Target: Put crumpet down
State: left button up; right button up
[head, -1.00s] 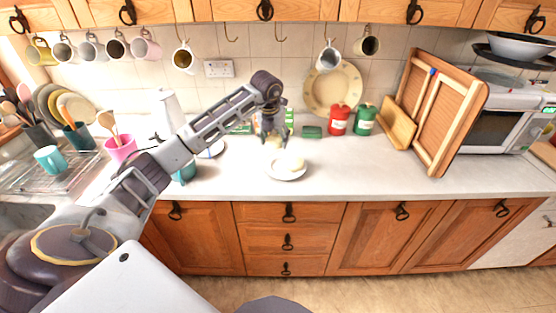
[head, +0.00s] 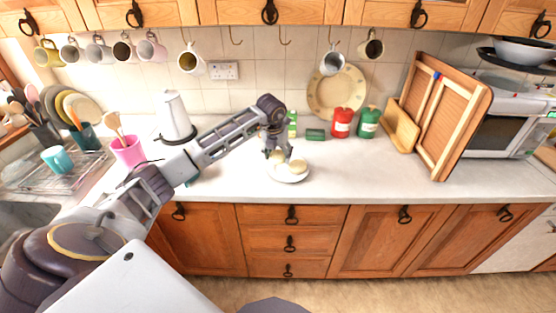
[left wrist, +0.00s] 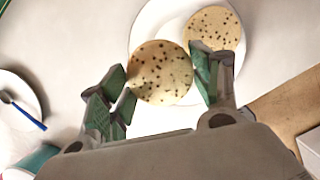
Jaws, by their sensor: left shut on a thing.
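My left gripper (head: 277,154) is shut on a round, pale crumpet with dark specks. In the left wrist view this crumpet (left wrist: 160,73) sits between the green-padded fingers and overlaps the near left part of a white plate (left wrist: 150,22). A second crumpet (left wrist: 215,30) lies on the plate, at its right side. In the head view the plate (head: 290,179) stands on the worktop with the second crumpet (head: 298,165) on it, just right of the gripper. I cannot tell whether the held crumpet touches the plate. My right gripper is not in view.
The worktop (head: 370,175) right of the plate is clear.

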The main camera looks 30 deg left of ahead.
aim_at(277, 156)
pick_arm(q)
jog(key=shift+f, duration=1.4)
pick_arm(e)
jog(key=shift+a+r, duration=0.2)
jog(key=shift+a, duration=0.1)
pick_arm(q)
jog(key=shift+f, duration=0.3)
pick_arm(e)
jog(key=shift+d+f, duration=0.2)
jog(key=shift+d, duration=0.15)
pick_arm(q)
jog(key=shift+f, duration=0.15)
jog(key=o, duration=1)
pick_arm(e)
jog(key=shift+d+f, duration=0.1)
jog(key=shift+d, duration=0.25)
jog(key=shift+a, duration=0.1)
